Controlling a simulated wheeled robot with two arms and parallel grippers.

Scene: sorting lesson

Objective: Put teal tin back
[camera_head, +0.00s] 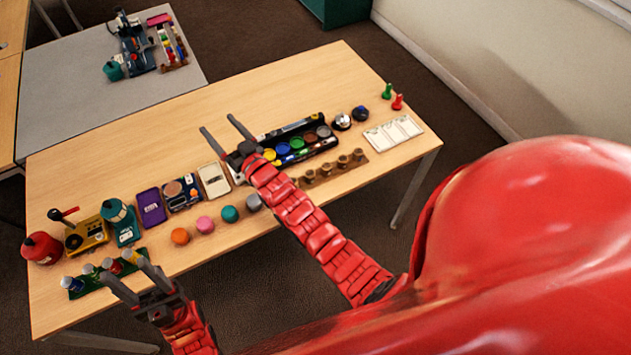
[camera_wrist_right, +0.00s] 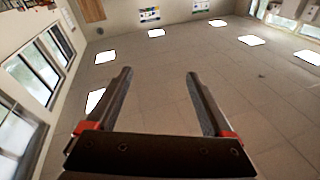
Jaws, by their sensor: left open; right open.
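A small round teal piece (camera_head: 230,213), which looks like the teal tin, sits on the wooden table's near side, in a row with an orange (camera_head: 180,236), a pink (camera_head: 205,224) and a grey one (camera_head: 253,203). My right gripper (camera_head: 217,123) is open and empty above the table, beyond that row; its open fingers also show in the right wrist view (camera_wrist_right: 160,85), which looks up at ceiling and windows. My left gripper (camera_head: 115,265) is open over the near left corner, close to a green rack of small bottles (camera_head: 75,285). I cannot tell whether it touches them.
A paint set (camera_head: 296,143) with coloured round pots lies beyond my right arm. A wooden strip with brown pegs (camera_head: 330,170) and a white tray (camera_head: 393,132) are to the right. A teal-topped container (camera_head: 122,222), yellow device (camera_head: 85,234) and red pot (camera_head: 41,247) stand left. The far middle is clear.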

